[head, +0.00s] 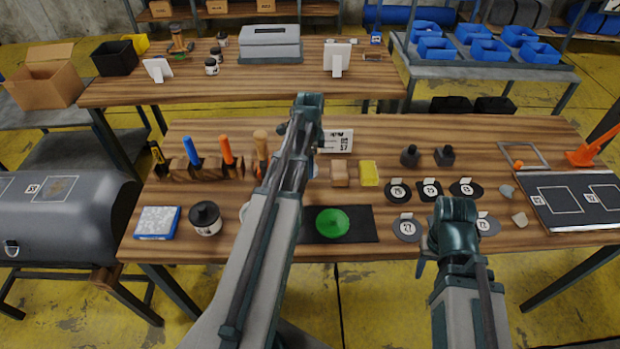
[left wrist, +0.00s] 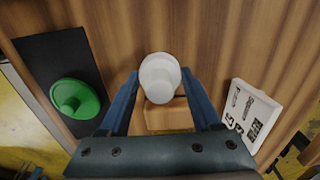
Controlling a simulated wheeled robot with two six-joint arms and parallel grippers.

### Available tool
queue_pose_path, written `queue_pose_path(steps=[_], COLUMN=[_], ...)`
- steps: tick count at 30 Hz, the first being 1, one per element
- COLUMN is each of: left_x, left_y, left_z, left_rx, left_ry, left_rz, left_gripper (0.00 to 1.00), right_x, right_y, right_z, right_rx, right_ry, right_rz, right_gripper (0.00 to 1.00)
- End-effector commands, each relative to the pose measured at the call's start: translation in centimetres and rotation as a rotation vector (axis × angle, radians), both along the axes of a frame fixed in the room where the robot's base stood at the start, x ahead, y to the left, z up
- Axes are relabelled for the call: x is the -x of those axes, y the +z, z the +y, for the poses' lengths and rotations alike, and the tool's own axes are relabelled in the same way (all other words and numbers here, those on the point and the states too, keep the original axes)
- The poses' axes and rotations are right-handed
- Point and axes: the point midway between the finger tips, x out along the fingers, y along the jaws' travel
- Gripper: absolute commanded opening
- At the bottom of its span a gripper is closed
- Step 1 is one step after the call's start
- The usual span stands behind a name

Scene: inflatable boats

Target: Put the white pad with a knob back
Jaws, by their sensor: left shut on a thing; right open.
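The white pad with a knob (left wrist: 160,78) is between the fingertips of my left gripper (left wrist: 160,84) in the left wrist view. The fingers are shut on it from both sides. In the head view my left gripper (head: 306,125) is over the middle of the near table and mostly hides the pad. A green pad with a knob (head: 333,223) lies on a dark mat (head: 366,223); it also shows in the left wrist view (left wrist: 75,98). My right gripper (head: 455,212) is open above the table's front edge, by several dark numbered discs; its fingertips are hardly visible.
A wooden block (head: 339,173) and a yellow block (head: 369,173) stand right of my left gripper, with a printed card (head: 337,141) behind. A tool rack (head: 199,168), a jar (head: 206,217) and a blue-and-white box (head: 157,222) are at left. The table's back strip is mostly clear.

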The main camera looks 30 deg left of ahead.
Motion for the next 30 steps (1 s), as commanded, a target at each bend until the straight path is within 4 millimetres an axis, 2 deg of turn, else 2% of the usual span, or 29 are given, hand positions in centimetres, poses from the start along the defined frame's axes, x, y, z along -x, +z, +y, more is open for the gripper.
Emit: queue_pose_path(steps=[5, 13, 26, 27, 30], left_x=[0.0, 0.0, 0.0, 0.0, 0.0], left_y=[-0.6, -3.7, -4.0, -4.0, -3.9], left_z=[0.0, 0.0, 0.0, 0.0, 0.0], left_rx=[0.0, 0.0, 0.0, 0.0, 0.0], left_ry=[0.0, 0.0, 0.0, 0.0, 0.0], left_rz=[0.0, 0.0, 0.0, 0.0, 0.0], left_gripper=[0.2, 0.2, 0.2, 0.67, 0.85], right_x=[0.0, 0.0, 0.0, 0.0, 0.0], right_y=[-0.5, -3.7, -4.0, -4.0, -3.9], right_z=[0.0, 0.0, 0.0, 0.0, 0.0], right_rx=[0.0, 0.0, 0.0, 0.0, 0.0], right_ry=[0.0, 0.0, 0.0, 0.0, 0.0], right_rz=[0.0, 0.0, 0.0, 0.0, 0.0], right_gripper=[0.5, 0.5, 0.5, 0.5, 0.5])
